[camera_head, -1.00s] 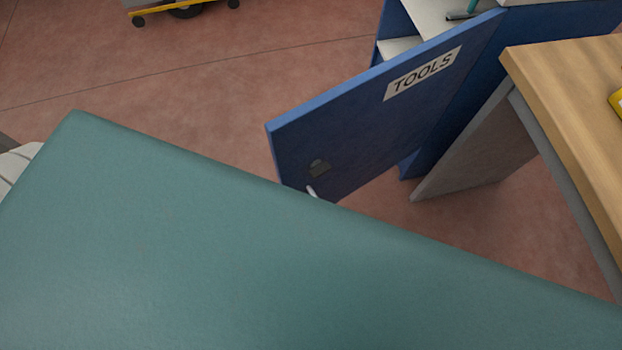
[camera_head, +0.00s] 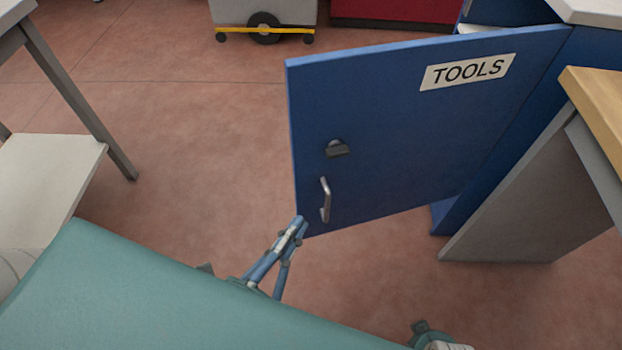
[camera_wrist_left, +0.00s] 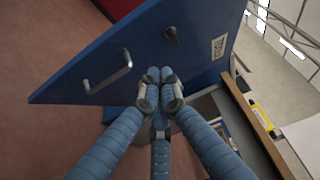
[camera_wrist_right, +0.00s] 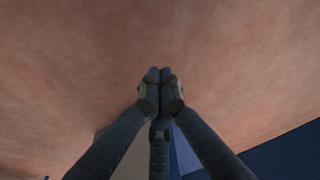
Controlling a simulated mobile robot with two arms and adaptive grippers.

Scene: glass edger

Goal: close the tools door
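The blue tools door (camera_head: 410,130) stands open from the blue cabinet in the head view, with a TOOLS label, a dark latch (camera_head: 337,148) and a silver handle (camera_head: 325,200) near its free edge. My left gripper (camera_head: 299,226) is at the door's lower free corner, just left of and below the handle. In the left wrist view its fingertips (camera_wrist_left: 160,75) are together, with nothing between them, in front of the door (camera_wrist_left: 105,60). I cannot tell whether they touch it. My right gripper (camera_wrist_right: 160,76) is shut and empty above the floor in the right wrist view.
A wooden-topped bench (camera_head: 598,100) with a grey side panel (camera_head: 540,195) stands right of the door. A grey wheeled cart (camera_head: 262,12) and a red unit (camera_head: 395,10) stand behind. A table (camera_head: 45,180) is at left. The floor left of the door is clear.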

